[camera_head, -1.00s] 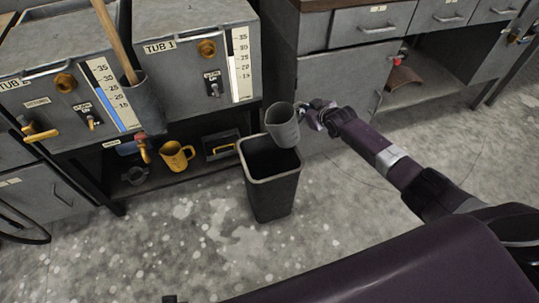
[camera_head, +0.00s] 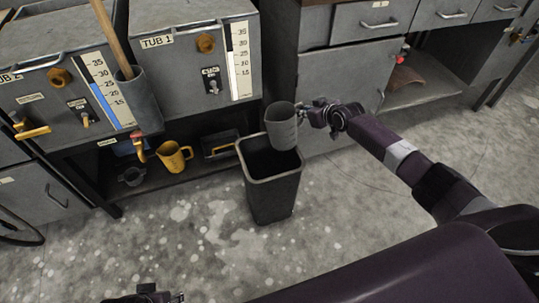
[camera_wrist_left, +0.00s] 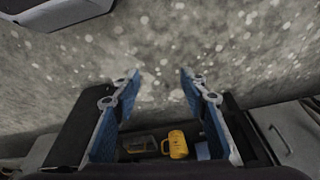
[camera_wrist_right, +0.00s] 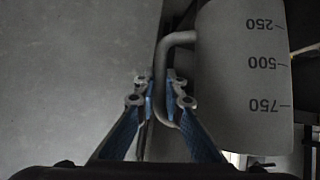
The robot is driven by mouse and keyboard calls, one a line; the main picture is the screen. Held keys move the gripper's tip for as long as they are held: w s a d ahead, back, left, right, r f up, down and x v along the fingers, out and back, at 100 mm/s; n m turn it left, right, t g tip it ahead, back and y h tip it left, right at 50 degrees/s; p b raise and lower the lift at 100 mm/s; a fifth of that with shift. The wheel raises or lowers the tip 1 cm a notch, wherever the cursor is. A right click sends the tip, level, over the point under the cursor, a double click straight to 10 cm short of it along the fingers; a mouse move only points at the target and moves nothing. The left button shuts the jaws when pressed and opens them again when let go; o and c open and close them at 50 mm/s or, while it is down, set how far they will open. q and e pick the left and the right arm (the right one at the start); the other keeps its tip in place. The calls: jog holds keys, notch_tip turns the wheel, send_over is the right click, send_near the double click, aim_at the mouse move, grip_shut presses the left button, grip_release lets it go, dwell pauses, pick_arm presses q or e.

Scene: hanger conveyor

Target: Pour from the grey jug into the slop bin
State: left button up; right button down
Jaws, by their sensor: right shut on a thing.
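The grey jug (camera_head: 282,128) appears nearly upright above the back right part of the slop bin's opening. The slop bin (camera_head: 273,200) is a dark, open-topped bin standing on the floor. My right gripper (camera_head: 304,112) is shut on the jug's handle, to the right of the jug. The right wrist view shows its fingers (camera_wrist_right: 161,95) around the handle, beside the jug's printed scale (camera_wrist_right: 250,80). No liquid is seen leaving the jug, and its contents are hidden. My left gripper (camera_wrist_left: 160,85) is open and empty; only its top shows at the head view's bottom edge.
A yellow mug (camera_head: 174,157) stands on the low shelf under the tubs, left of the bin. Tub 1 (camera_head: 185,60) is behind the bin. A grey cabinet (camera_head: 345,90) stands close behind the jug and right gripper. The floor in front is clear.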

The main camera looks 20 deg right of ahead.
jog(key=shift+a+f+y+b, duration=0.1)
jog(key=shift+f+y+b, duration=0.3)
jog(key=shift+b, duration=0.6)
jog(key=shift+m, duration=0.3)
pick_arm(q)
jog(key=v, duration=0.7)
jog(key=shift+w+r, duration=0.2)
jog(key=shift+w, duration=0.05)
jog(key=shift+a, duration=0.1)
pick_arm(e)
jog(key=shift+f+b, duration=0.2)
jog(key=shift+b, duration=0.4)
jog(key=shift+r+g+b, duration=0.1)
jog(key=shift+g+b, duration=0.2)
jog(key=shift+b, duration=0.2)
pick_arm(q)
jog(key=shift+w+d+f+t, duration=0.2)
jog(key=shift+w+f+t, duration=0.15)
jog(key=shift+w, duration=0.25)
jog(key=shift+w+d+f+t, duration=0.2)
jog(key=shift+w+t, duration=0.15)
jog(key=shift+w, duration=0.25)
pick_arm(e)
jog(key=shift+r, duration=0.1)
